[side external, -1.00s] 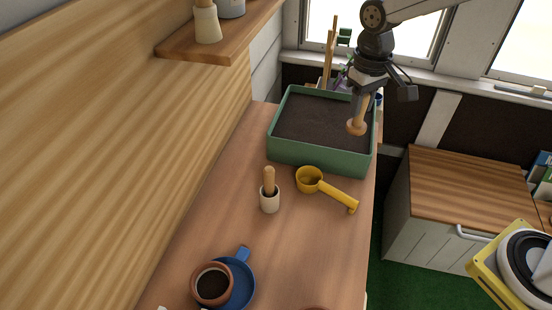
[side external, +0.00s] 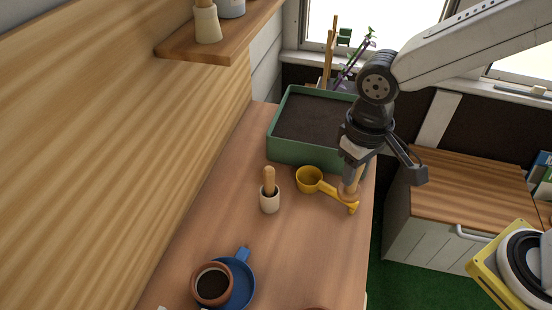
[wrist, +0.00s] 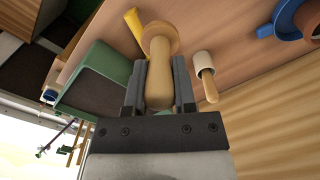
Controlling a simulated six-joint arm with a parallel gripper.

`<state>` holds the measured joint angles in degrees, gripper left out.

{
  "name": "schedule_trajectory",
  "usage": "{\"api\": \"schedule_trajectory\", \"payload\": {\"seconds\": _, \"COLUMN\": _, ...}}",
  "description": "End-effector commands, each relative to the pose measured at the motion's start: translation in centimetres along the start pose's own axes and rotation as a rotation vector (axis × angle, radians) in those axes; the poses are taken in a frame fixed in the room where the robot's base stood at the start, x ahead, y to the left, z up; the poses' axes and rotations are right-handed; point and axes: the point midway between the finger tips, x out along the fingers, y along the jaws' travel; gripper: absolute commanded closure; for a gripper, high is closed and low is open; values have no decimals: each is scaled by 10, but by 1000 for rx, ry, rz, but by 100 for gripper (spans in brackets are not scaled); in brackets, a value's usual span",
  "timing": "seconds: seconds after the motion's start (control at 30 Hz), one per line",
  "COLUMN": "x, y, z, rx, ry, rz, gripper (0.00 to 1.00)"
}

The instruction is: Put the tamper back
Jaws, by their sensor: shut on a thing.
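The tamper (side external: 348,192) is pale wood with a rounded handle and a round disc foot. My gripper (side external: 353,170) is shut on its handle and holds it over the right part of the counter, in front of the green tray. In the side view the tamper overlaps the yellow scoop's handle, and its foot is partly hidden. In the wrist view the tamper (wrist: 160,72) lies between the two fingers of my gripper (wrist: 159,65), disc pointing away. I cannot tell how high the disc is above the counter.
A green tray of dark soil (side external: 318,156) stands behind. The yellow scoop (side external: 309,180) lies on the counter. Left of it stands a small white cup (side external: 270,202) with a wooden stick.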

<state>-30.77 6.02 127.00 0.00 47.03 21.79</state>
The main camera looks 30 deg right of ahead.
Motion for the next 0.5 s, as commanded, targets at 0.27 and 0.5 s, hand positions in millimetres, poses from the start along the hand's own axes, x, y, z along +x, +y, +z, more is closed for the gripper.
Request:
{"api": "schedule_trajectory", "payload": {"seconds": 0.27, "x": 28, "y": 0, "z": 0, "rx": 0, "ry": -1, "rz": 0, "gripper": 100}}
{"api": "schedule_trajectory", "payload": {"seconds": 0.5, "x": 32, "y": 0, "z": 0, "rx": 0, "ry": 1, "rz": 0, "gripper": 100}}
